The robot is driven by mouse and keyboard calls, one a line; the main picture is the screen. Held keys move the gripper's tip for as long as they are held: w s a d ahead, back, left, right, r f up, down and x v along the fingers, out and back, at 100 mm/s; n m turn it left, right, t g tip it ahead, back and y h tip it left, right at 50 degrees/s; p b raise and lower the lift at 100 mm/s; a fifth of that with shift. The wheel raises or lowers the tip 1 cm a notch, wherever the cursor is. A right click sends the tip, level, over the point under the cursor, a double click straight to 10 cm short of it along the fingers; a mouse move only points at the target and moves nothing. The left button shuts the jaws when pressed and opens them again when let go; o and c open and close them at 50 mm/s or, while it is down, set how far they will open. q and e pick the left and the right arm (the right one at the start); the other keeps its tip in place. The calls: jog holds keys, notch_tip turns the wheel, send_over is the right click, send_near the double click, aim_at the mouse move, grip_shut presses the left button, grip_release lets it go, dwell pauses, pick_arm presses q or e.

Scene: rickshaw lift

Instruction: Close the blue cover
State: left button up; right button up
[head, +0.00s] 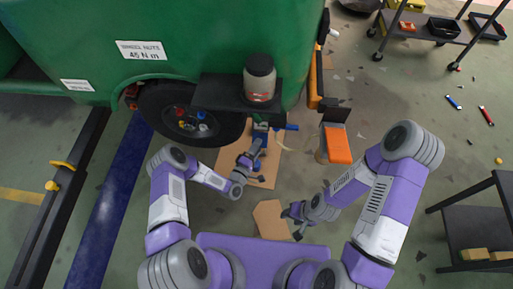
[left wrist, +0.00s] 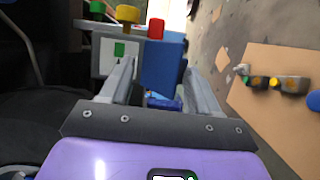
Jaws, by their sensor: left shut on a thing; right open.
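A grey control box (left wrist: 107,57) with green, yellow and red knobs on top stands ahead in the left wrist view. The blue cover (left wrist: 164,64) is a blue panel at its right side, under the red knob. My left gripper (left wrist: 160,76) is shut with its fingers around the blue cover. In the head view my left gripper (head: 257,148) is beside the wheel, at a blue part (head: 260,131) of the box, most of which is hidden under the black shelf. My right gripper (head: 292,213) is open and empty, low above a cardboard piece (head: 268,217).
A green vehicle (head: 190,40) with a black wheel (head: 165,103) fills the upper left. A black shelf (head: 222,93) holds a jar (head: 259,78). An orange-topped container (head: 337,145) stands right of my left gripper. A dark cart (head: 485,215) stands at right.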

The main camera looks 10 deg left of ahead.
pick_arm(q)
jog(key=s+a+f, duration=0.3)
jog(key=s+f, duration=0.2)
jog(key=shift+s+a+f, duration=0.15)
jog(key=shift+s, duration=0.15)
dwell(0.5)
dwell(0.4)
jog(key=p+v, duration=0.1)
jog(key=v, duration=0.6)
jog(key=shift+s+p, duration=0.3)
jog(key=shift+p, duration=0.05)
